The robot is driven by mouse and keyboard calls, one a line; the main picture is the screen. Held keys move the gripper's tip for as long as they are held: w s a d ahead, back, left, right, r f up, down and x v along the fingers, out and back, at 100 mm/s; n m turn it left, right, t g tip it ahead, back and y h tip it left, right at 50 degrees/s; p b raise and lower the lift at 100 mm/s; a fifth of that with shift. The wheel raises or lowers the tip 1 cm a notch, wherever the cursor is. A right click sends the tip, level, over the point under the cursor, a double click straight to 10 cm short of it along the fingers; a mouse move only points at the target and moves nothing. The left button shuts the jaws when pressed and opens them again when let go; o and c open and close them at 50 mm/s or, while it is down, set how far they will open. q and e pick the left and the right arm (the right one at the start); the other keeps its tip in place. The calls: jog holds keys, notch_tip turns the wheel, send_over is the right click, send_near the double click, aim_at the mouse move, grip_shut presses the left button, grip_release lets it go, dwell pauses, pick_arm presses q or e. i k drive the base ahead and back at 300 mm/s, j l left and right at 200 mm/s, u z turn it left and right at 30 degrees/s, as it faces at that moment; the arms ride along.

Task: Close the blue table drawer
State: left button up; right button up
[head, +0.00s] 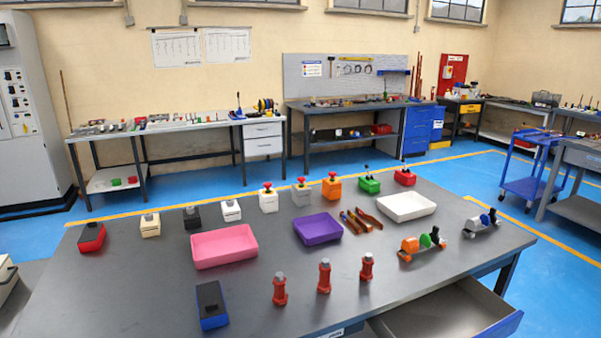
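The blue table drawer (507,325) stands pulled out below the right front edge of the grey table (400,270). Its grey inside shows and looks empty in the part in view. Only a piece of its blue front shows at the bottom right, and the rest is cut off by the lower frame edge. Neither of my grippers is in the head view.
The table holds a pink tray (224,246), a purple tray (317,229), a white tray (406,207), red cylindrical parts (324,277) and several small boxes with switches or knobs. A blue cart (530,165) stands at the right. Blue floor beyond the drawer is clear.

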aim_at(465, 307)
jog(key=z, duration=1.4)
